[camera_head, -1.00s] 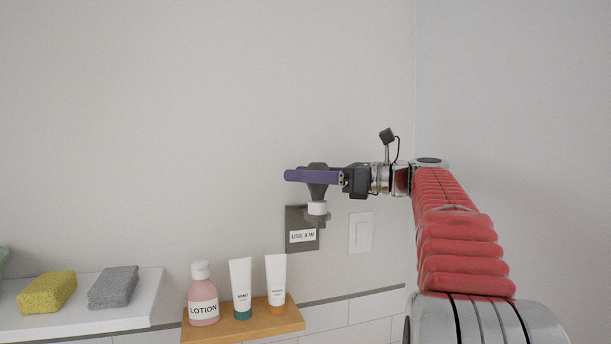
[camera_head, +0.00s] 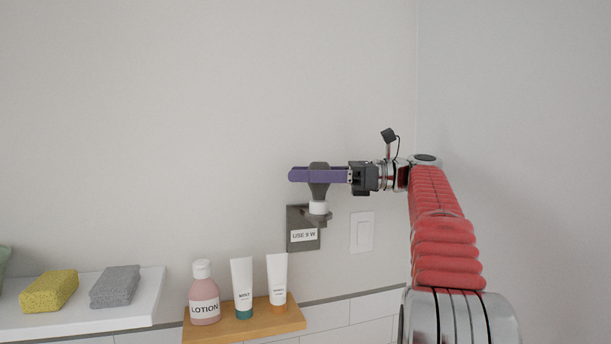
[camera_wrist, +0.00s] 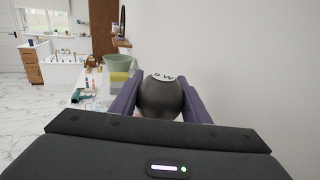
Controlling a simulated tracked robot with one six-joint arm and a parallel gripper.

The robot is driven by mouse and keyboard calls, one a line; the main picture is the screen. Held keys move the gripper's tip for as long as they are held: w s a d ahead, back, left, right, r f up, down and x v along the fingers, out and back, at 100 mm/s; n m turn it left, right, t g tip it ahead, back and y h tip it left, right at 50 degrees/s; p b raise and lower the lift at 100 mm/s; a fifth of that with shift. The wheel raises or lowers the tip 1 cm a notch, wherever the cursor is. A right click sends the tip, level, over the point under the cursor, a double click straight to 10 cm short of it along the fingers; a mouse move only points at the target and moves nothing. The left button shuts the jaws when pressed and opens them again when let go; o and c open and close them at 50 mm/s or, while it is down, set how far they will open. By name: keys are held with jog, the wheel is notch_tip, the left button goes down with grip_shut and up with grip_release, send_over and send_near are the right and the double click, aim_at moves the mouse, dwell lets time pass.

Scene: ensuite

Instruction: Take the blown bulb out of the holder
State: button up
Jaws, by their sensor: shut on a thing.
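The blown bulb (camera_head: 319,185) is dark grey with a white base and stands upright in the holder (camera_head: 317,216) on the wall. The holder has a grey backplate with a label reading "USE 9 W". My gripper (camera_head: 310,175) has purple fingers and is shut on the bulb's dark glass from the right side. In the wrist view the dark bulb (camera_wrist: 160,98) sits between both fingers, with a white marking on its top. The bulb's white base meets the holder's cup; whether it is still threaded in cannot be told.
A white light switch (camera_head: 362,231) is right of the holder. Below, a wooden shelf (camera_head: 262,323) carries a lotion bottle (camera_head: 204,295) and two tubes. A white shelf (camera_head: 125,313) at left holds a yellow sponge (camera_head: 49,291) and a grey one (camera_head: 115,287). The wall above is clear.

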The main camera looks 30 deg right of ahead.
jog(key=shift+s+a+f+n+g+y, duration=0.1)
jog(key=shift+n+g+y, duration=0.3)
jog(key=shift+g, duration=0.25)
jog(key=shift+s+n+g+y, duration=0.1)
jog(key=shift+n+g+y, duration=0.25)
jog(key=shift+g, duration=0.3)
jog(key=o, duration=1.1)
jog(key=v, duration=0.7)
jog(key=shift+s, duration=0.15)
